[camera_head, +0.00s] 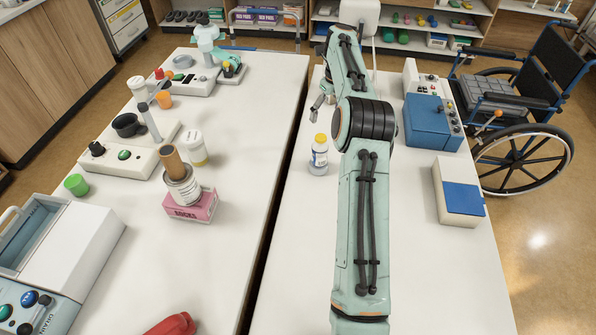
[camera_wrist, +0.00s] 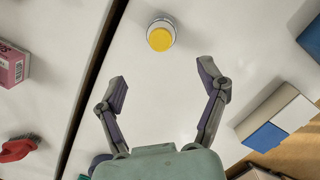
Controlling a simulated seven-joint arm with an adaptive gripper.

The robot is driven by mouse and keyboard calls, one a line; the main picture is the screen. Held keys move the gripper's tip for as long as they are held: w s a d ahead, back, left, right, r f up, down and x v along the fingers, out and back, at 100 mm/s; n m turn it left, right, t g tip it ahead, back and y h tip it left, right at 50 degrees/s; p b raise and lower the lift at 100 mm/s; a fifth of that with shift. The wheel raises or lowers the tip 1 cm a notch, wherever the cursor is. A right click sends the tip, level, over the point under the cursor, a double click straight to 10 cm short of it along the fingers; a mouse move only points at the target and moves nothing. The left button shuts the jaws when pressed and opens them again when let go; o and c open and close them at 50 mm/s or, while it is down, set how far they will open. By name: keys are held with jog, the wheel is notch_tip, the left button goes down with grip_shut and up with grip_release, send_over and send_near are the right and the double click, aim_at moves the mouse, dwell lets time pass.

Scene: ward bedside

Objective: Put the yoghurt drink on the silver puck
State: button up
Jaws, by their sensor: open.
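In the head view my arm hides most of the gripper; one finger shows beyond the bottle. I cannot pick out the silver puck with certainty in either view.
The right table also holds a blue box (camera_head: 428,122) and a white-and-blue box (camera_head: 461,197). The tabletop around the yellow-capped bottle is clear.

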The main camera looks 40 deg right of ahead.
jog(key=s+a+r+n+g, duration=0.1)
jog(key=s+a+r+n, duration=0.3)
jog(key=a+n, duration=0.5)
jog(key=s+a+r+n, duration=0.2)
jog(key=a+r+n, duration=0.45)
jog(key=a, duration=0.35)
jog(key=s+a+f+n, duration=0.2)
jog(key=s+a+n, duration=0.3)
jog(key=s+n, duration=0.2)
jog(key=s+a+f+n, duration=0.2)
jog(key=s+a+n, duration=0.3)
jog(key=s+n, duration=0.2)
jog(key=s+a+f+n+g, duration=0.1)
jog(key=s+a+n, duration=0.4)
jog(key=s, duration=0.6)
jog(key=f+n, duration=0.1)
jog(key=n, duration=0.1)
jog(key=shift+n+y, duration=0.35)
jog(key=shift+y, duration=0.05)
